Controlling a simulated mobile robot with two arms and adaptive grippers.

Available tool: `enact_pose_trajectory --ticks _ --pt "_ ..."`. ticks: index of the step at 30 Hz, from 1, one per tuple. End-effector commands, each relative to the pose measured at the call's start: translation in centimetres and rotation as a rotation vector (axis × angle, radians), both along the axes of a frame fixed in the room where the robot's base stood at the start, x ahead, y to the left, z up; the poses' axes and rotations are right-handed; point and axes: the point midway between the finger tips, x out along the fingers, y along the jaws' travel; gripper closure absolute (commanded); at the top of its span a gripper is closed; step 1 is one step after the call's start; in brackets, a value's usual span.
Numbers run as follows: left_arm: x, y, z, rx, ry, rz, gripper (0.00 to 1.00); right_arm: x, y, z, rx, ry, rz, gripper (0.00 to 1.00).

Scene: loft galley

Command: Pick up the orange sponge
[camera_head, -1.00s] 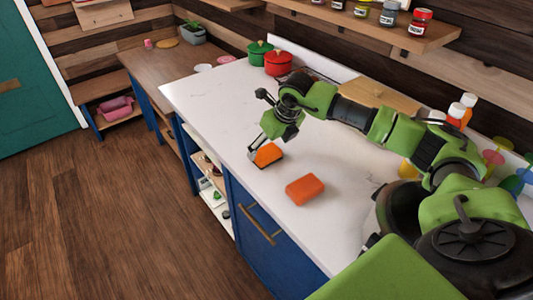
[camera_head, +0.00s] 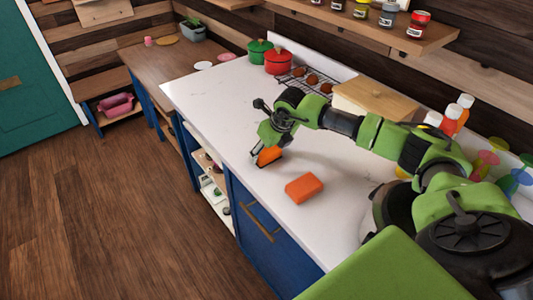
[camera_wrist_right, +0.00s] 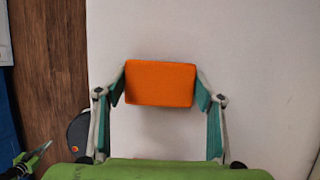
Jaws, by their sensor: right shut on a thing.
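An orange sponge (camera_head: 269,155) is at my right gripper (camera_head: 263,160), near the front edge of the white counter. In the right wrist view the orange sponge (camera_wrist_right: 160,83) sits squarely between the two fingertips, which press on its left and right sides. I cannot tell for sure whether it is clear of the counter. A second orange block (camera_head: 304,188), also like a sponge, lies on the counter to the right of the gripper and apart from it.
The white counter (camera_head: 220,100) is clear to the left of the gripper. Green (camera_head: 260,50) and red (camera_head: 278,62) pots, a rack with brown round items (camera_head: 312,79) and a wooden box (camera_head: 375,98) stand at the back. Bottles (camera_head: 452,118) are at right; a jar shelf (camera_head: 440,38) hangs above.

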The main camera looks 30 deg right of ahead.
Motion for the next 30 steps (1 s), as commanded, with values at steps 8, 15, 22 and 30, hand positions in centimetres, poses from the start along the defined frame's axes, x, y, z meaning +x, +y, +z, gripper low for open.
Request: enact_pose_trajectory --ticks 8,15,22,30 --pt "0.0 0.0 -0.5 0.000 0.000 -0.001 1.00 0.1 -0.1 1.3 0.000 -0.002 -0.001 0.53" --pt "0.0 0.0 -2.1 0.000 0.000 -0.001 1.00 -1.4 0.9 4.8 -0.002 -0.005 0.006 0.53" --pt "0.0 0.0 -4.5 0.000 0.000 -0.001 1.00 -5.7 3.4 9.3 -0.003 -0.003 0.005 0.53" --pt "0.0 0.0 -6.2 0.000 -0.001 -0.001 1.00 -10.2 6.1 11.8 -0.002 -0.004 0.003 0.53"
